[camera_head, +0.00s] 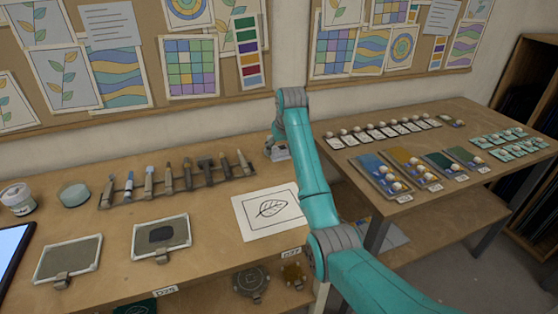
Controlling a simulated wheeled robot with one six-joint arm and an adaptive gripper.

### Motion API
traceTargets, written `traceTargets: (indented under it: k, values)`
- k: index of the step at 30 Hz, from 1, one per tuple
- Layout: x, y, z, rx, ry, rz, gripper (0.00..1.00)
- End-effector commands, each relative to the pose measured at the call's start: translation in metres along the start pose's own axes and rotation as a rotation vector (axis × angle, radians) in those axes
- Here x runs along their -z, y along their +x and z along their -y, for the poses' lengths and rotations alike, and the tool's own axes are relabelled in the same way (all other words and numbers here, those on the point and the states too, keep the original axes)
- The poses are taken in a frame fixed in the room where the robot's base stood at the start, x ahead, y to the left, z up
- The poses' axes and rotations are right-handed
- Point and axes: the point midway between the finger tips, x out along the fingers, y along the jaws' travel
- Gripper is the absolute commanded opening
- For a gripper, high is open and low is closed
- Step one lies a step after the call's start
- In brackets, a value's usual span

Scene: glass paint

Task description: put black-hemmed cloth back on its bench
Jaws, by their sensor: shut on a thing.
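My gripper (272,147) is at the back right of the left bench (215,278), close to the wall and partly hidden by my own arm. It is small in view and shut on a small pale grey thing (281,155) at or just above the bench top. I cannot make out a black hem on it, so I cannot tell for sure that it is the cloth. No other black-hemmed cloth is clearly visible.
A leaf drawing (268,211) lies in front of my gripper. A tool rack (178,183) stands to its left, with two framed plates (70,258) (161,237) and jars farther left. The right bench (440,188) holds paint panels (410,165) and small white-labelled pieces.

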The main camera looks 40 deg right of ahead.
Motion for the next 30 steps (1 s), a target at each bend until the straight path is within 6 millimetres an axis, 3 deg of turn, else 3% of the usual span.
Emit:
traceTargets:
  k: [12, 24, 25, 27, 30]
  values:
    - [-0.018, 0.043, 0.000, 0.000, 0.000, 0.002, 0.44]
    - [-0.020, 0.048, 0.000, 0.000, 0.000, -0.001, 0.44]
    - [-0.019, 0.048, 0.000, 0.000, 0.000, -0.001, 0.80]
    - [-0.019, 0.048, 0.000, 0.000, 0.000, -0.001, 0.97]
    - [-0.019, 0.048, 0.000, 0.000, 0.000, -0.001, 0.97]
